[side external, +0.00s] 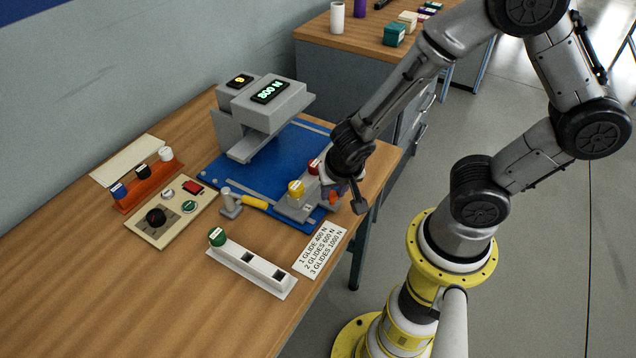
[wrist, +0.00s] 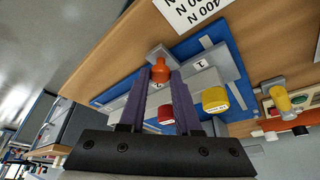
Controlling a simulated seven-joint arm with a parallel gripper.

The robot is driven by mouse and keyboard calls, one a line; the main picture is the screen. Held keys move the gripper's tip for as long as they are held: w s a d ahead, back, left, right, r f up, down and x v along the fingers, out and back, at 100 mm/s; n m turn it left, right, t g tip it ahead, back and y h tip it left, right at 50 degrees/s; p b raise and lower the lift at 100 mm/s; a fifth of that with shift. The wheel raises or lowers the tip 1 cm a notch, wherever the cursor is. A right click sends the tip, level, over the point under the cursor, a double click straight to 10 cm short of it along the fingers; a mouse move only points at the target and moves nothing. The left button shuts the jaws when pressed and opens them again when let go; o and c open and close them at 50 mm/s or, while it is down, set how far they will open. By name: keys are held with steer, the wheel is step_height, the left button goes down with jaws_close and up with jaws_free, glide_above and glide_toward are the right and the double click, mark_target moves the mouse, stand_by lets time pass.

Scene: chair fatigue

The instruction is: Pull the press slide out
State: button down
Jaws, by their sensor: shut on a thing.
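The grey press slide (side external: 292,209) lies at the front right end of the blue press base (side external: 272,160), out from under the press head. It carries a yellow-capped glide (side external: 296,188) and a red-capped glide (side external: 314,166). In the wrist view the slide (wrist: 203,84) shows number labels beside the yellow cap (wrist: 215,100) and red cap (wrist: 165,114). My gripper (side external: 336,192) is at the slide's outer end. In the wrist view its purple fingers (wrist: 163,80) are shut on the slide's orange knob (wrist: 160,70). The fingers partly hide the slide.
The grey press (side external: 262,112) reads 800 N. A white holder (side external: 250,268) has a green-capped glide and two empty sockets. A control box (side external: 170,212), an orange rack (side external: 148,186) with several capped pieces, a yellow-handled tool (side external: 240,202) and a load card (side external: 322,250) lie nearby.

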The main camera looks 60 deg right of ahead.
steer(key=shift+s, duration=0.4)
steer(key=c, duration=0.6)
jaws_free()
steer(key=shift+s+a+r, duration=0.1)
steer(key=shift+a+r, duration=0.1)
steer(key=shift+r, duration=0.3)
steer(key=v, duration=1.2)
steer(key=shift+s+r, duration=0.15)
steer(key=shift+r, duration=0.2)
